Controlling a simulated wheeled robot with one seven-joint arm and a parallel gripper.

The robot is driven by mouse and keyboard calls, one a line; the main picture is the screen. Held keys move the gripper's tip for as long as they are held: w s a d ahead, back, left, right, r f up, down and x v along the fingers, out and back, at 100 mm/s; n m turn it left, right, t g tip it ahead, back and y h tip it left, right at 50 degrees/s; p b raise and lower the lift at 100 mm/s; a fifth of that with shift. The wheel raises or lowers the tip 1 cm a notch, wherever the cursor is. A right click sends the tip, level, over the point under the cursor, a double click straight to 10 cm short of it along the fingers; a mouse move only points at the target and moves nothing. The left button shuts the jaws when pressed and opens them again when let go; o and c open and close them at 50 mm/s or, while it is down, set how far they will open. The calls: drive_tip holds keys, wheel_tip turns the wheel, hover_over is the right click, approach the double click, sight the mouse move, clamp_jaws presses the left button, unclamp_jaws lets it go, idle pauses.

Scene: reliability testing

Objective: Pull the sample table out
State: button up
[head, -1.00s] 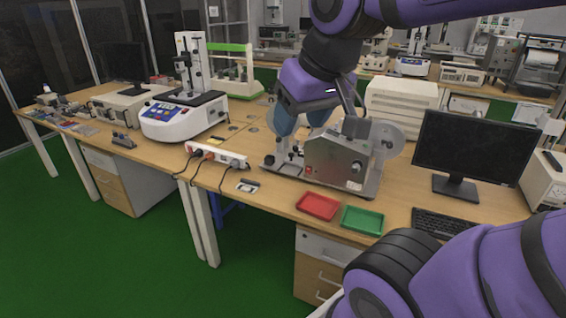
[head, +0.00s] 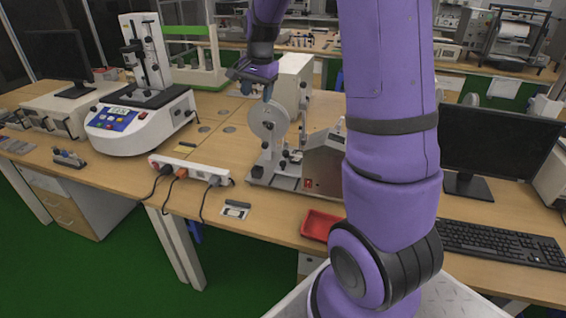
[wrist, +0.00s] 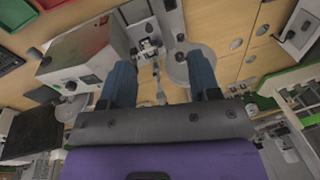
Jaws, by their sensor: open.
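The bench machine (head: 322,160) has a grey metal box, a flat base and round grey discs (head: 268,122). My arm covers its right part in the head view. A small metal fixture (wrist: 148,48), perhaps part of the sample table, sits beside the box (wrist: 85,58) in the wrist view; I cannot clearly tell which part is the sample table. My gripper (head: 258,88) is above and behind the near disc in the head view. In the wrist view my gripper (wrist: 160,78) has its two blue fingers wide apart, with nothing held between them. A disc (wrist: 195,66) shows near the right finger.
A red tray (head: 318,225) lies at the bench's front edge, partly behind my arm. A power strip (head: 190,170) with cables and a white tester (head: 135,125) stand left. A monitor (head: 500,140) and keyboard (head: 500,243) are right. Some bare bench lies between tester and machine.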

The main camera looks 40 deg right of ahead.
drive_tip(key=w+d+f+m+g, duration=0.1)
drive_tip(key=w+d+f+m, duration=0.35)
drive_tip(key=d+f, duration=0.65)
drive_tip(key=m+g, duration=0.1)
drive_tip(key=m, duration=0.2)
approach(283, 162)
wheel_tip(283, 162, down, 10)
drive_tip(key=shift+r, duration=0.15)
drive_tip(key=shift+c, duration=0.4)
